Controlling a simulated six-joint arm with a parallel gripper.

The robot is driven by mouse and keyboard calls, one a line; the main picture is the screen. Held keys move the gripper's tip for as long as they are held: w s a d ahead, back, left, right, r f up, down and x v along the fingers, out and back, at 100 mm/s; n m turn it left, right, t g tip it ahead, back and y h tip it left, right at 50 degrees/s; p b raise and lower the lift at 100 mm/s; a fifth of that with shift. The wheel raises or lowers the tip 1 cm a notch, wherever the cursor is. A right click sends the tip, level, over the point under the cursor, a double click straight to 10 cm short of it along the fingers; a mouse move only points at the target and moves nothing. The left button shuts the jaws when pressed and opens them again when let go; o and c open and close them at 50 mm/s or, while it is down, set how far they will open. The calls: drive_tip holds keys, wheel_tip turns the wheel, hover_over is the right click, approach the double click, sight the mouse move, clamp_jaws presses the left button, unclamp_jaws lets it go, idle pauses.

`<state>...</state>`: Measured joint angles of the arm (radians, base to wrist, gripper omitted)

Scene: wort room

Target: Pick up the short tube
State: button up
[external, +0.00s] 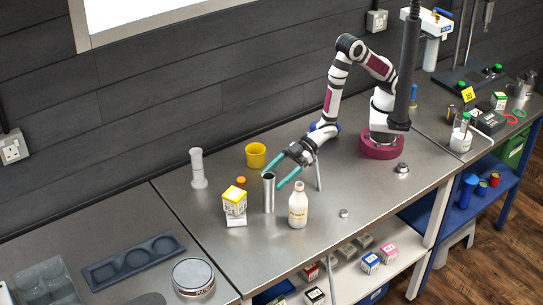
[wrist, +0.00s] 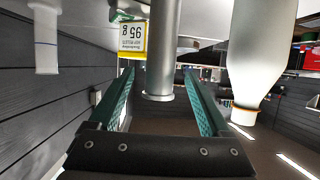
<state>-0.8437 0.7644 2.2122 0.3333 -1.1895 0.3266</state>
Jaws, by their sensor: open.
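A grey metal tube (external: 269,196), which I take for the short tube, stands upright on the steel bench. In the wrist view the picture is upside down, and the tube (wrist: 162,50) shows between the two green fingers. My gripper (external: 272,177) reaches it from the right at the tube's upper part, with a finger on either side. It is open; in the wrist view the gripper (wrist: 158,78) shows gaps between the fingers and the tube. I cannot tell how deep the tube sits between them.
A cream bottle (external: 298,208) stands close to the right of the tube. A yellow-and-white box (external: 235,203) sits on a white block to the left. Behind are an orange cap (external: 241,181), a yellow cup (external: 256,155) and a pale cylinder (external: 198,170). The bench's front right is mostly clear.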

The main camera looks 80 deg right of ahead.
sight(264, 187)
drive_tip(key=x, duration=0.6)
drive_tip(key=shift+r, duration=0.1)
clamp_jaws()
